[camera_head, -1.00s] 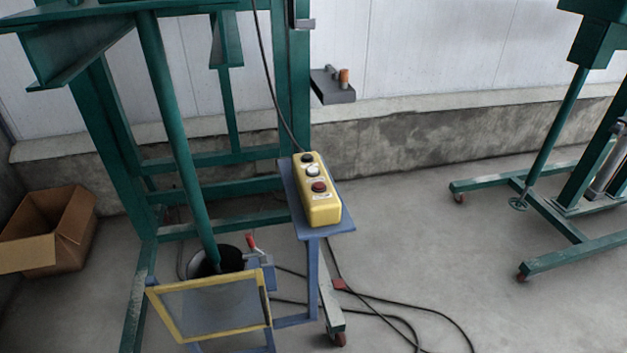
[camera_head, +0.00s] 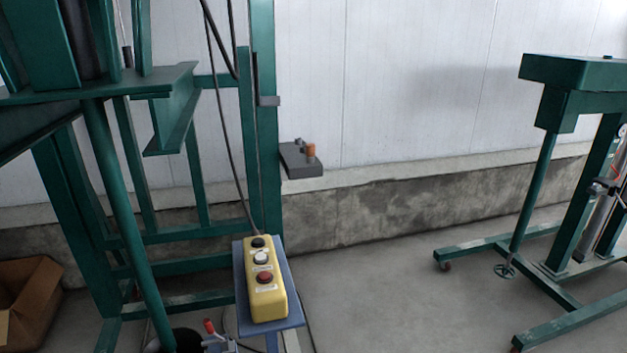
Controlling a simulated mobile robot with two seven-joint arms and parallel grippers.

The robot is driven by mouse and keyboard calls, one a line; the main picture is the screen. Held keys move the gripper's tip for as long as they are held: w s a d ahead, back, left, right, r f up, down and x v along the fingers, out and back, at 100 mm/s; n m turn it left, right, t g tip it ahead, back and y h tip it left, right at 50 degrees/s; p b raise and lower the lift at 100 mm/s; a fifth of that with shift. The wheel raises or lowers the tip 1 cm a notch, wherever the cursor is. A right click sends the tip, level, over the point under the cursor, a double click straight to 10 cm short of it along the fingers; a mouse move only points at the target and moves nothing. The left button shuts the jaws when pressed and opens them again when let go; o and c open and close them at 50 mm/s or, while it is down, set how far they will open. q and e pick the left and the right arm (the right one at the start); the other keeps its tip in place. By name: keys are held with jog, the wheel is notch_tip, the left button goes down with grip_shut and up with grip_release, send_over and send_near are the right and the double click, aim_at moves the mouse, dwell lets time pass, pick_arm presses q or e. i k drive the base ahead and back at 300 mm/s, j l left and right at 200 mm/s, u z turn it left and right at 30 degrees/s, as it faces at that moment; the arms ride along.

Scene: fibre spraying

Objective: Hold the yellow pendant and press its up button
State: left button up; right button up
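The yellow pendant (camera_head: 266,302) lies on a small blue shelf (camera_head: 296,308) at the lower middle of the head view. Its face points up and carries a black button (camera_head: 258,242) at the far end, a white button (camera_head: 261,257) in the middle and a red button (camera_head: 265,277) nearest me. The labels by the buttons are too small to read. A black cable (camera_head: 226,120) runs up from its far end. Neither of my grippers is in view.
A green steel frame (camera_head: 265,150) stands behind and left of the pendant. A grey bracket (camera_head: 300,163) sticks out from it. Another green wheeled stand (camera_head: 575,110) is at the right. A cardboard box (camera_head: 30,300) sits at lower left. The floor between pendant and right stand is clear.

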aim_at(257, 241)
jog(key=i+l+z, duration=0.15)
jog(key=l+z, duration=0.15)
jog(key=z, duration=0.15)
jog(key=i+l+z, duration=0.15)
jog(key=l+z, duration=0.15)
jog(key=z, duration=0.15)
jog(key=i+l+z, duration=0.2)
jog(key=i, duration=0.2)
jog(key=i+l+z, duration=0.15)
jog(key=i, duration=0.3)
jog(key=i+u, duration=0.2)
jog(key=u, duration=0.15)
jog(key=i+l+u, duration=0.1)
jog(key=u, duration=0.3)
jog(key=i+l+u, duration=0.2)
jog(key=u, duration=0.15)
jog(key=i+u, duration=0.15)
jog(key=u, duration=0.3)
jog(key=i+u, duration=0.15)
jog(key=u, duration=0.35)
jog(key=i+l+u, duration=0.1)
jog(key=u, duration=0.35)
jog(key=i+l+u, duration=0.1)
jog(key=l+u, duration=0.15)
jog(key=u, duration=0.2)
jog(key=l+u, duration=0.15)
jog(key=u, duration=0.35)
jog(key=i+l, duration=0.05)
